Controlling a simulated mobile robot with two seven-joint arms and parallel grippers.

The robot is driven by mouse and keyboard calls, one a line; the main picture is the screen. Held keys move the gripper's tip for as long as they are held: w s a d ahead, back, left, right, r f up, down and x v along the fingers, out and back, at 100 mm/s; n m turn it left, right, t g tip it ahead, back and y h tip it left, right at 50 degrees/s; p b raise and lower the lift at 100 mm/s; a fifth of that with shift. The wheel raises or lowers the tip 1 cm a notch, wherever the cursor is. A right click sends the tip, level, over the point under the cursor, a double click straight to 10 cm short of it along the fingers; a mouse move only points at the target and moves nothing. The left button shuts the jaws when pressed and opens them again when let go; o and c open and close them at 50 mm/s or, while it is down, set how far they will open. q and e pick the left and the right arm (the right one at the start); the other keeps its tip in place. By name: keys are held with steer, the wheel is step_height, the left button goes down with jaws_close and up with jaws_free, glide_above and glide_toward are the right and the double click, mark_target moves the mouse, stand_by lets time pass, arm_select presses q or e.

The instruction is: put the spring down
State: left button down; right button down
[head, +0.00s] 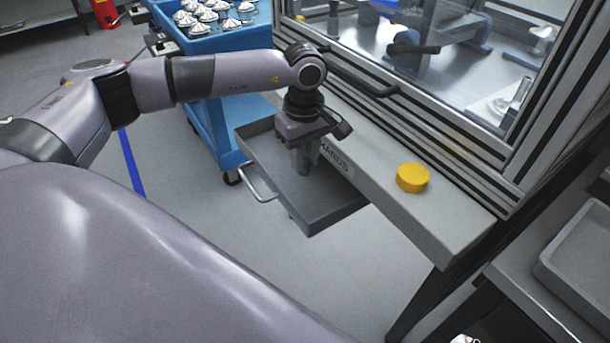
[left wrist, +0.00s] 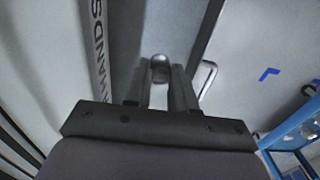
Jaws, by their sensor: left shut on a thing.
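My left gripper (head: 304,160) points down over the grey open drawer (head: 330,208) below the machine's ledge. In the left wrist view the left gripper (left wrist: 160,75) is shut on a small rounded metallic thing, which I take to be the spring (left wrist: 160,66). Its coils cannot be made out, and the fingers hide most of it. In the head view the fingers cover it. Whether it touches the drawer floor I cannot tell. The drawer floor (left wrist: 190,20) around it looks bare. My right gripper is not in view.
A yellow round button (head: 412,178) sits on the ledge (head: 440,205) right of the drawer. A drawer handle (head: 262,186) sticks out in front. A blue cart (head: 222,125) with several metal parts stands behind. A grey tray (head: 585,255) lies at the right.

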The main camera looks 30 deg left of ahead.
arm_select(q)
step_height(320, 180, down, 6)
steer(key=shift+f, duration=0.1)
stand_by(0.4)
steer(key=c, duration=0.9)
jaws_free()
steer(key=shift+c, duration=0.2)
steer(key=shift+r, duration=0.5)
step_height(320, 180, up, 11)
steer(key=shift+r, duration=0.2)
